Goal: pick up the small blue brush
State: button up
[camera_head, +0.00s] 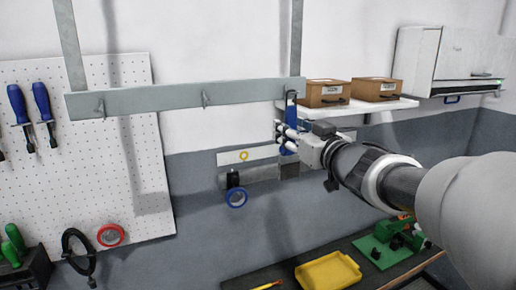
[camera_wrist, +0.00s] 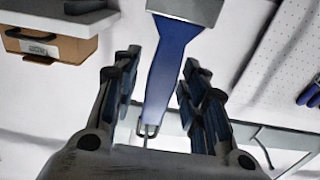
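A blue-handled tool, apparently the small blue brush (camera_head: 291,112), hangs upright from a hook on the grey rail. In the wrist view its blue handle (camera_wrist: 167,70) runs down the middle, with a wide grey flat part at the top edge and a hook loop at the handle's end. Whether that part is bristle or metal, I cannot tell. My gripper (camera_head: 287,138) is at the handle. In the wrist view my gripper (camera_wrist: 160,88) is open, with its fingers on either side of the handle and a gap visible on the left.
The grey rail (camera_head: 180,98) has other empty hooks. Two brown boxes (camera_head: 325,92) (camera_head: 377,89) stand on a white shelf (camera_head: 375,106) right of my gripper. A blue tape roll (camera_head: 236,198) hangs below. A yellow tray (camera_head: 328,271) lies on the bench.

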jog(key=shift+w+a+f, duration=0.15)
jog(key=shift+w+a, duration=0.05)
jog(key=shift+w, duration=0.1)
jog(key=shift+c, duration=1.3)
jog(key=shift+s+d, duration=0.1)
jog(key=shift+s, duration=0.1)
jog(key=c, duration=0.4)
jog(key=shift+w, duration=0.15)
grip_shut()
jog(key=shift+r, duration=0.2)
